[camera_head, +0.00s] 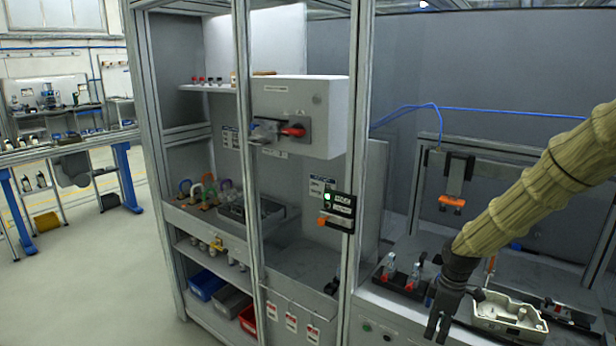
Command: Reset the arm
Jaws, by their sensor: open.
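My arm comes in from the right edge in a tan ribbed sleeve. My gripper (438,326) hangs from its end, black, with its fingers pointing down at the bottom right of the view. It is open, and nothing shows between its fingers. It is in front of the grey work surface, left of a pale cast housing (508,317). Whether it touches anything below cannot be told.
A metal frame post (357,150) stands left of my arm. Red-and-clear fittings (389,266) stand in a black holder behind my gripper. A grey box with a red switch (298,115) hangs on the cabinet. A black-and-orange tool (452,185) hangs at the back. Open floor lies left.

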